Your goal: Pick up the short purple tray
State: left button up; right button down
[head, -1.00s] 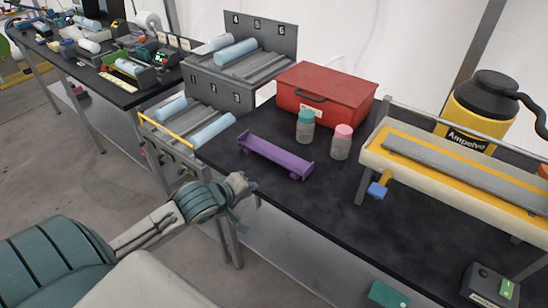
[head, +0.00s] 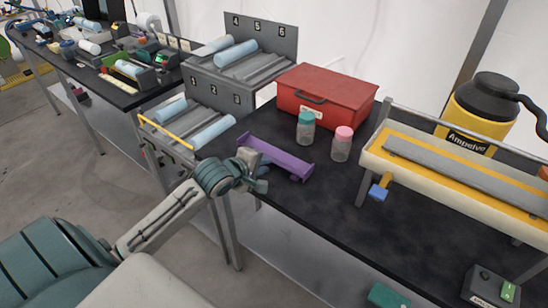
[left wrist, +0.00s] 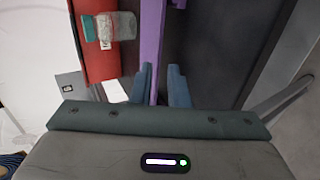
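The short purple tray (head: 287,161) lies on the black workbench near its front left corner, in front of the red box. My left gripper (head: 258,178) is at the tray's left part in the head view and hides some of it. In the left wrist view the two blue-grey fingertips (left wrist: 163,80) stand apart, with the purple tray (left wrist: 153,35) running up between them. A dark gap shows between the tray and the right finger, so the gripper is open. I cannot tell whether the left finger touches the tray. My right gripper is not in view.
A red box (head: 340,95), a teal-capped jar (head: 306,130) and a pink-capped jar (head: 341,147) stand behind the tray. A grey numbered rack (head: 215,92) with light blue rolls is at left. A yellow-grey trough (head: 450,170) is at right.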

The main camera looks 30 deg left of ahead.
aim_at(271, 170)
pick_arm(q)
jog(key=p+x, duration=0.1)
jog(key=x, duration=0.4)
jog(key=shift+w+a, duration=0.15)
jog(key=shift+a, duration=0.05)
jog(key=shift+c, duration=0.4)
grip_shut()
jog(key=shift+r, duration=0.15)
